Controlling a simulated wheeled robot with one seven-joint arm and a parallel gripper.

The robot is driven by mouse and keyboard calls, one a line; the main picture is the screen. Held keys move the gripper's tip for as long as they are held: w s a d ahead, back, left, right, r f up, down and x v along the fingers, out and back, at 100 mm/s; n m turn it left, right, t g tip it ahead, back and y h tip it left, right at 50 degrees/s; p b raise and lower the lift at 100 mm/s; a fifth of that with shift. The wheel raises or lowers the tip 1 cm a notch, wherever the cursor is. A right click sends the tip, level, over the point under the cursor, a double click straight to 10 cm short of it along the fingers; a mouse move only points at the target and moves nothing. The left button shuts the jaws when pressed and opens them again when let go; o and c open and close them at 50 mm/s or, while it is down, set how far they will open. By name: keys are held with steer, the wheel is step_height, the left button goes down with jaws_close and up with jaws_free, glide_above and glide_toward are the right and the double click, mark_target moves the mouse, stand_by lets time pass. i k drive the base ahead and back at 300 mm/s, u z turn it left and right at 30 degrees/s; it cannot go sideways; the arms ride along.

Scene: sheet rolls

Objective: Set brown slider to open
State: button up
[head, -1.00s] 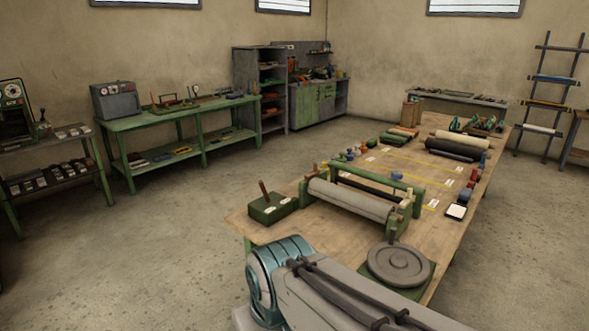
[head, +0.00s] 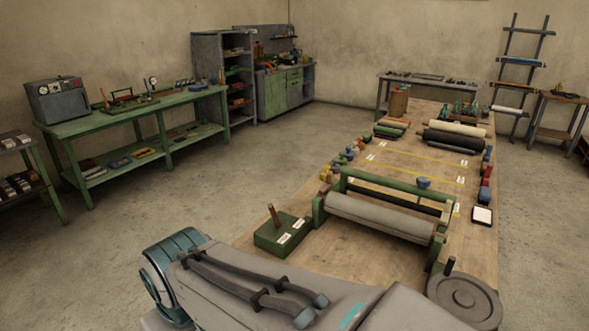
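A green box (head: 268,240) sits at the near left corner of the wooden table. A brown upright handle (head: 274,216) stands out of its top, leaning slightly left; it looks like the brown slider. Two white labels (head: 291,232) lie on the box top on the handle's right side; their writing is too small to read. I cannot tell which setting the handle is at. My gripper is out of the picture; only my arm shows, across the bottom in front of the table.
A roller frame (head: 380,215) with a grey roll stands right of the box. Small coloured pieces and more rolls (head: 455,137) are farther back. A green bench (head: 132,118) stands along the left; the floor between is clear.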

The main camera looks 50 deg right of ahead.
mark_target(329, 184)
steer(key=z, duration=0.5)
steer(key=i, duration=0.9)
steer(key=z, duration=1.25)
steer(key=i, duration=0.5)
steer(key=z, duration=0.55)
